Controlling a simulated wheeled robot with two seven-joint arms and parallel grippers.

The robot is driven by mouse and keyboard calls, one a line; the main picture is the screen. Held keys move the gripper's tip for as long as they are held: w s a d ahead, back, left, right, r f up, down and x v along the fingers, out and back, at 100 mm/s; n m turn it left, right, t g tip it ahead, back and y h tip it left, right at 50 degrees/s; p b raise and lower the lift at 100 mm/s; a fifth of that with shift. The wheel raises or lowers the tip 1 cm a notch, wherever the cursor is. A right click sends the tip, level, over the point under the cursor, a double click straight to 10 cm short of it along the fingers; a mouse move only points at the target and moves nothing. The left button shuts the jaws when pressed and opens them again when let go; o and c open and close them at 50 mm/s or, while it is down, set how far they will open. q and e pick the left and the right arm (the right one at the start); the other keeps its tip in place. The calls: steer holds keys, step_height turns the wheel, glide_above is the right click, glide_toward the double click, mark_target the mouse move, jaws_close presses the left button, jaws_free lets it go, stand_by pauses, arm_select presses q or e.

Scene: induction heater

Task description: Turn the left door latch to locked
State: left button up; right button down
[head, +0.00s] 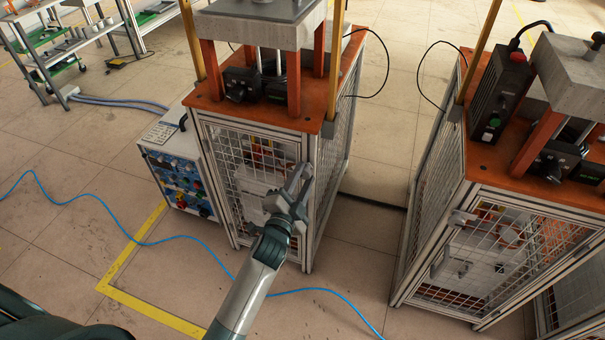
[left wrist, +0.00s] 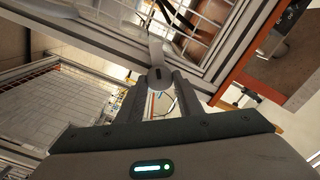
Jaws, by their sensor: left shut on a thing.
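The left door latch (left wrist: 157,52) is a light grey handle on the aluminium door frame in the left wrist view, with its rounded lower end between my fingertips. My left gripper (left wrist: 157,80) is shut on this latch. In the head view my left gripper (head: 299,182) is at the right edge of the left cabinet's mesh door (head: 239,166). The gripper covers the latch there, so its turned position is hard to tell in that view. My right gripper is in neither view.
A second cabinet with an orange top (head: 482,158) stands to the right, with a grey latch (head: 461,217) on its door. A blue-panelled unit (head: 180,180) stands left of the first cabinet. A blue cable (head: 190,238) crosses the floor. Open floor lies between the cabinets.

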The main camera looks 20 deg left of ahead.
arm_select(q)
steer(key=shift+m, duration=0.9)
steer(key=shift+m+p, duration=0.3)
steer(key=shift+m, duration=0.2)
steer(key=shift+f+m, duration=0.15)
steer(key=shift+m, duration=1.75)
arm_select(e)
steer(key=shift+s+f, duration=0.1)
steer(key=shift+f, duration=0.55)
arm_select(q)
steer(key=o, duration=1)
steer(key=shift+s, duration=0.1)
